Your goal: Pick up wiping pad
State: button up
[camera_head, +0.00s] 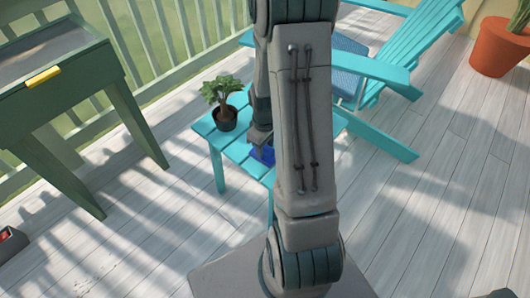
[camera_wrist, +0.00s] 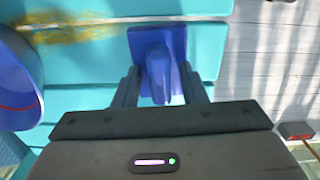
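The wiping pad (camera_wrist: 139,48) is a blue square plate with a rounded blue-violet handle on top. It lies on the turquoise slatted table (camera_wrist: 85,97), near its edge in the wrist view. My gripper (camera_wrist: 160,78) is open, with one dark finger on each side of the handle and small gaps visible. I cannot tell how far down the fingers reach. In the head view, the pad (camera_head: 262,155) shows as a small blue patch on the table (camera_head: 234,148). My arm hides most of the gripper and part of the table there.
A potted plant (camera_head: 223,117) stands on the table's left part. A yellow smear (camera_wrist: 75,27) and a blue rounded object (camera_wrist: 15,85) show in the wrist view. A turquoise chair (camera_head: 385,75) stands behind right. A green stand (camera_head: 75,85) is left. Open deck lies right.

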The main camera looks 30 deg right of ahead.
grip_shut()
jog(key=shift+r, duration=0.5)
jog(key=r+p, duration=0.1)
jog(key=r, duration=0.1)
jog(key=r+p, duration=0.1)
jog(key=r, duration=0.1)
jog(key=shift+s+d, duration=0.1)
jog(key=shift+s, duration=0.3)
jog(key=s+r+p, duration=0.2)
jog(key=s+r, duration=0.4)
jog(key=s, duration=0.5)
jog(key=shift+d, duration=0.35)
jog(key=c, duration=0.7)
grip_release()
jog(key=shift+w, duration=0.1)
